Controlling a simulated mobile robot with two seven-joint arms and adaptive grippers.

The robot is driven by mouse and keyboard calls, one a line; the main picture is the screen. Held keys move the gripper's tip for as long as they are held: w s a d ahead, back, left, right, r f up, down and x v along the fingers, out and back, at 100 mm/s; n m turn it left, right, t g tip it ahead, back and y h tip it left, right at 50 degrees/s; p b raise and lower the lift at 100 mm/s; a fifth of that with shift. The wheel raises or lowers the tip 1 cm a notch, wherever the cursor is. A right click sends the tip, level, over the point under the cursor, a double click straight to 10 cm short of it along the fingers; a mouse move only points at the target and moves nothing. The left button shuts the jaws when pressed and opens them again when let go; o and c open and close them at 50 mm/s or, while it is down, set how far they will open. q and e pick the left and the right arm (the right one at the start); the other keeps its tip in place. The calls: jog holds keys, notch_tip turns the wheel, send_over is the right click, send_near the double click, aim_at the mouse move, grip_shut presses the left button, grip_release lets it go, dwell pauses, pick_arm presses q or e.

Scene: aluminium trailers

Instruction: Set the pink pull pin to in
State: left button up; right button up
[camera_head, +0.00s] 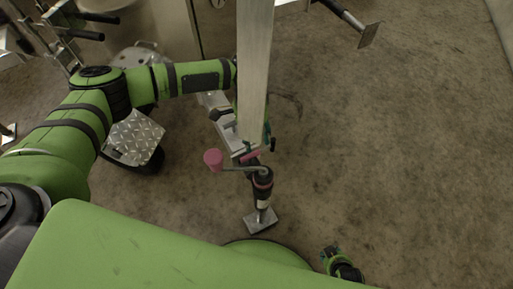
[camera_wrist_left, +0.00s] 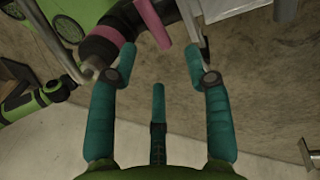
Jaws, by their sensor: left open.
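The pink pull pin (camera_head: 251,155) shows as a small pink bar at the top of the black trailer jack (camera_head: 262,196), below the end of the aluminium beam. In the left wrist view a pink cylinder (camera_wrist_left: 153,22), which looks like the pin, lies just beyond and between my fingertips. My left gripper (camera_wrist_left: 160,54) is open with its teal fingers apart and nothing between them. In the head view the beam hides most of it. I cannot tell whether the pin is in or out. My right gripper (camera_head: 338,260) shows small at the bottom, its fingers unclear.
The jack's crank has a pink knob (camera_head: 213,160) sticking out left. The aluminium beam (camera_head: 254,65) runs down to the jack, close to my left gripper. A tread-plate piece (camera_head: 134,137) lies below my left arm. The floor (camera_head: 410,150) on the right is clear.

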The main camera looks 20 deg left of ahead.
pick_arm(q)
jog(key=r, duration=0.4)
jog(key=shift+w+a, duration=0.3)
